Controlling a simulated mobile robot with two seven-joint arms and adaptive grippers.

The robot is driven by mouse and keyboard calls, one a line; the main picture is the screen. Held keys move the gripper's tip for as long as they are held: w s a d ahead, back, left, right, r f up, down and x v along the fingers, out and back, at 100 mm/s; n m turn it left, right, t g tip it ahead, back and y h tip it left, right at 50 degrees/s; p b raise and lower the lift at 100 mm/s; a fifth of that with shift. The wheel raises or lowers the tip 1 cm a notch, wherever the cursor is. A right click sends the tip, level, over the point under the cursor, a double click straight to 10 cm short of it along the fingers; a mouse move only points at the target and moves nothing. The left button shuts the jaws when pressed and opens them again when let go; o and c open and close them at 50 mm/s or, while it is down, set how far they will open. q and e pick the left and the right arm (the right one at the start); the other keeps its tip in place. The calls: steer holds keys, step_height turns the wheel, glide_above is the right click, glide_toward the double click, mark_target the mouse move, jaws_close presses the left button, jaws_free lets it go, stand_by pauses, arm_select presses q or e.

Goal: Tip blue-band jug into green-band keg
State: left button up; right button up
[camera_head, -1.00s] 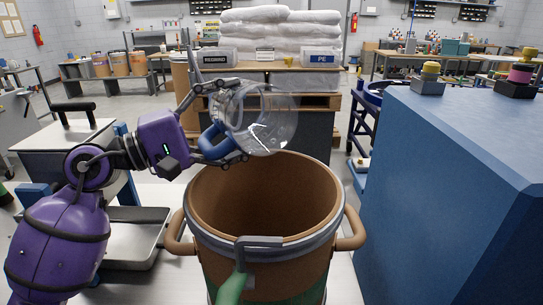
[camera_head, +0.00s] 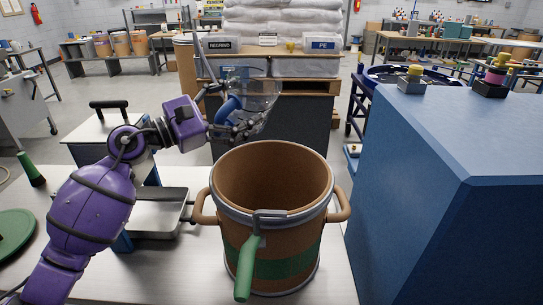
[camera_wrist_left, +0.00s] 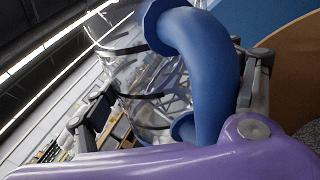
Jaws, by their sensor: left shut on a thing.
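The clear jug (camera_head: 262,98) has a blue handle (camera_head: 228,108) and hangs above and behind the keg's far rim, a little left of its middle. My left gripper (camera_head: 240,130) is shut on the handle. The left wrist view also shows the blue handle (camera_wrist_left: 212,62) between the gripper's fingers, with the clear jug wall behind it. The jug looks empty, and its exact tilt is hard to tell. The green-band keg (camera_head: 270,265) is brown, open-topped and upright on the bench, with side handles and a green clamp lever (camera_head: 245,268) in front. Its visible inner walls are bare; its bottom is hidden.
A large blue box (camera_head: 450,190) stands close on the keg's right. A metal tray (camera_head: 160,215) lies left of the keg, and a green disc (camera_head: 14,232) lies at the far left. Behind is a rack with labelled bins (camera_head: 305,68) and white sacks.

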arm_select(q)
steer(key=shift+w+a+f+n, duration=0.1)
steer(key=shift+w+a+n, duration=0.05)
steer(key=shift+w+n, duration=0.3)
steer(key=shift+w+a+n+y, duration=0.25)
steer(key=shift+w+n+y, duration=0.15)
steer(key=shift+n, duration=0.65)
steer(key=shift+w+a+f+n, duration=0.2)
steer(key=shift+f+n, duration=0.25)
steer(key=shift+n, duration=0.65)
steer(key=shift+w+a+r+n+y, duration=0.1)
steer(key=shift+w+n+y, duration=0.1)
steer(key=shift+n, duration=0.35)
steer(key=shift+w+r+n+y, duration=0.1)
steer(key=shift+w+n, duration=0.05)
steer(key=shift+n, duration=0.4)
